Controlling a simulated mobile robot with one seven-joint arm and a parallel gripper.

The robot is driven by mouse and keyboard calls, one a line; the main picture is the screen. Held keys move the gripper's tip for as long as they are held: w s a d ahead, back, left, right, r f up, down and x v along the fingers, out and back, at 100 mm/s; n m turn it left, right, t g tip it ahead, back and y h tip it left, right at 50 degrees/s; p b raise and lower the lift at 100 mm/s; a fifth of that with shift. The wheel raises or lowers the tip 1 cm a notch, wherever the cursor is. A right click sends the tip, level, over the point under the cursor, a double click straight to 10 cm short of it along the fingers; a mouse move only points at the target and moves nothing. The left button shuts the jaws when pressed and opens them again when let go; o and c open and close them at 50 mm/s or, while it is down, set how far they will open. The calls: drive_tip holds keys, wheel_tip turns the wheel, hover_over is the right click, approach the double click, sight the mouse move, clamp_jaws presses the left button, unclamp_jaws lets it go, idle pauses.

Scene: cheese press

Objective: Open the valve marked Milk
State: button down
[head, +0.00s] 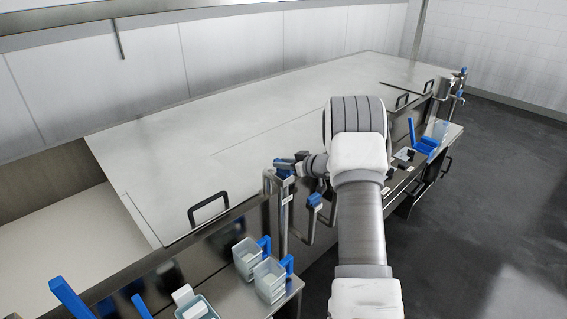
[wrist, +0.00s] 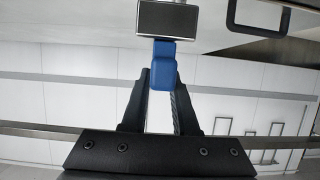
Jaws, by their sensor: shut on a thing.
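A steel pipe valve with a blue lever (head: 284,163) stands at the front edge of the large steel vat, in the middle of the head view. My gripper (head: 303,164) reaches it from the right and is shut on the blue lever. In the wrist view, the lever (wrist: 162,52) lies between the two black fingers of my gripper (wrist: 162,82), below a dark grey block. A second blue lever (head: 315,200) sits lower on pipework just right of the first. No Milk label can be read on either valve.
The steel vat cover (head: 250,110) with black handles spans the back. Grey containers with blue handles (head: 270,277) stand on a front shelf at lower left. More blue-handled items (head: 425,146) and pipework are at right. The dark floor at right is clear.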

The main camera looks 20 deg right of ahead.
drive_tip(key=c, duration=0.7)
unclamp_jaws()
drive_tip(key=b+v, duration=0.1)
drive_tip(key=v, duration=1.6)
drive_tip(key=shift+s, duration=0.15)
drive_tip(key=shift+r, duration=0.1)
